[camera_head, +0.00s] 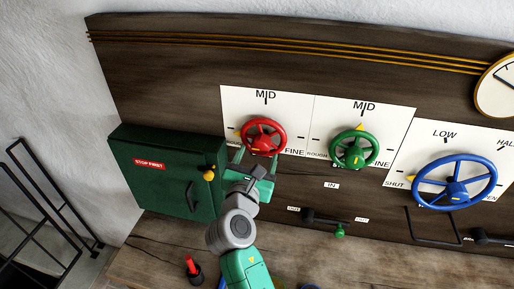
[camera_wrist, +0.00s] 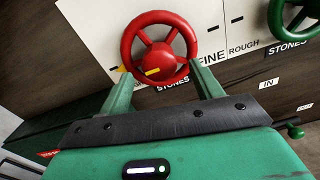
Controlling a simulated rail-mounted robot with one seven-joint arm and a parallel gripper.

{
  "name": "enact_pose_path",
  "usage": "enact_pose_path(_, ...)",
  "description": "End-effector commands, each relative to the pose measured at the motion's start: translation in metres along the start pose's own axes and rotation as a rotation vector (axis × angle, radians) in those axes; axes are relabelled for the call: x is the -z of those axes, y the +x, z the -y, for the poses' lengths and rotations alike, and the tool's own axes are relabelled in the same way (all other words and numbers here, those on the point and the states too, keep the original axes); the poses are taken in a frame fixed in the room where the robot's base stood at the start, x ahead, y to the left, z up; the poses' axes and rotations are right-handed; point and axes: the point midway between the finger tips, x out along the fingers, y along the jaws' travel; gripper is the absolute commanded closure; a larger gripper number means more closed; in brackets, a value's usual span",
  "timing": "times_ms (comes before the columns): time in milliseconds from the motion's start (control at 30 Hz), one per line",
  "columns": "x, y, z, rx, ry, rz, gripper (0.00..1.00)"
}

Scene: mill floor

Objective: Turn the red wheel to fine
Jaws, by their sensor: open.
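The red wheel (camera_head: 263,136) is mounted on a white plate (camera_head: 232,100) with MID at the top and FINE at the lower right. In the wrist view the red wheel (camera_wrist: 124,45) fills the upper middle, with a yellow pointer (camera_wrist: 122,69) at its lower left rim, on the side away from FINE. The plate's lower left lettering is hidden. My gripper (camera_head: 256,160) is open at the wheel's lower edge. In the wrist view its two green fingers (camera_wrist: 163,84) stand apart, one near each side of the lower rim; contact cannot be told.
A green wheel (camera_head: 354,149) is close on the right, with a blue wheel (camera_head: 456,182) beyond. A green STOP FIRST box (camera_head: 150,185) with a yellow knob (camera_head: 209,174) is at the left.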

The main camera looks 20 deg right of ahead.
Motion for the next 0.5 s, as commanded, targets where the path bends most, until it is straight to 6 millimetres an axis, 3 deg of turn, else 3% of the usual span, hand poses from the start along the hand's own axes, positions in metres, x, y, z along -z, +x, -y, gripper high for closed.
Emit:
enact_pose_path(200, 0.0, 0.036, -0.001, -0.002, 0.001, 0.0, 0.35)
enact_pose_path(500, 0.0, 0.045, -0.001, -0.003, 0.003, 0.0, 0.35)
